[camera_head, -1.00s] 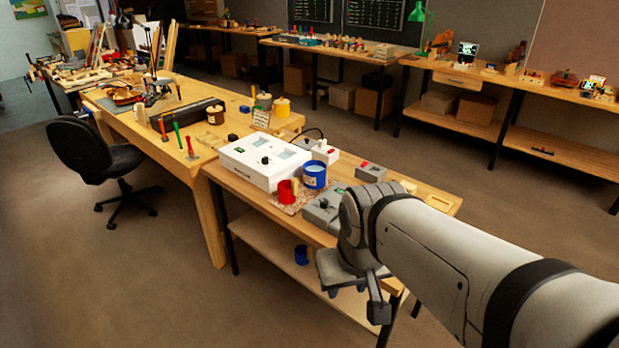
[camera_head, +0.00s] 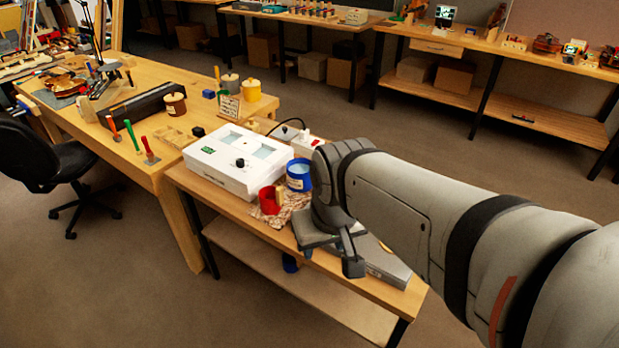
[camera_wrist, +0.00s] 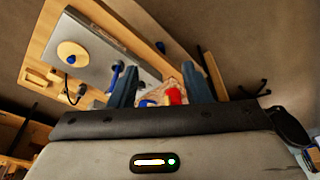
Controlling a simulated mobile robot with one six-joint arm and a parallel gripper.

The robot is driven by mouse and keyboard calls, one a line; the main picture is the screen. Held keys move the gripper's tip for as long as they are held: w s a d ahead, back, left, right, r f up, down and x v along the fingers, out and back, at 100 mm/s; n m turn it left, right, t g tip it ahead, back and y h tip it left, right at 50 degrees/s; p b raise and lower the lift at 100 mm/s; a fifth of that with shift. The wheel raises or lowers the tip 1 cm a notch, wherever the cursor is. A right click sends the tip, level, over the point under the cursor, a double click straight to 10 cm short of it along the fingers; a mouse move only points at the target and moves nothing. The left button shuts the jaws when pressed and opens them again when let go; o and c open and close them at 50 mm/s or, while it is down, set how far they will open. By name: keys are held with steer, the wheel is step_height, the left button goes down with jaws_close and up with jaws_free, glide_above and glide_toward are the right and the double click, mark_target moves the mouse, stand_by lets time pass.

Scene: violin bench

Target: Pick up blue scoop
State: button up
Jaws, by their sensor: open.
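My gripper (camera_head: 332,252) is open and empty, hanging by the front edge of the near bench. In the wrist view its two dark blue-grey fingers (camera_wrist: 158,72) stand apart. I cannot single out the blue scoop for sure. A blue pot (camera_head: 300,177) stands on the bench top beside a red cup (camera_head: 268,201). In the wrist view, a narrow blue thing (camera_wrist: 116,72) shows by the left finger, and red and blue show between the fingers.
A white two-well unit (camera_head: 235,160) stands behind the cup and pot. A grey box (camera_head: 388,264) lies at the bench's right end, partly behind my arm. A longer bench (camera_head: 150,72) with tools adjoins at left. A black chair (camera_head: 45,165) stands beside it.

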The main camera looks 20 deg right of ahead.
steer(key=w+d+f+m+h+p, duration=0.1)
steer(key=w+d+f+m+p, duration=0.2)
steer(key=w+d, duration=0.6)
steer(key=shift+w+d+f+m+h+p, duration=0.1)
steer(key=shift+w+d+f+m+p, duration=0.5)
steer(key=shift+w+f, duration=1)
steer(key=shift+w+d+f+m+h+p, duration=0.1)
steer(key=shift+w+d+f+m+p, duration=0.5)
steer(key=shift+w+f, duration=1)
steer(key=shift+w+d+f+m+h+p, duration=0.1)
steer(key=shift+w+d+f+m+p, duration=0.2)
steer(key=shift+w+d+f+p, duration=0.75)
steer(key=x, duration=0.3)
steer(key=b+x, duration=0.1)
steer(key=x, duration=0.2)
steer(key=shift+w+d, duration=0.2)
steer(key=shift+d, duration=0.05)
steer(key=shift+r, duration=0.1)
jaws_close()
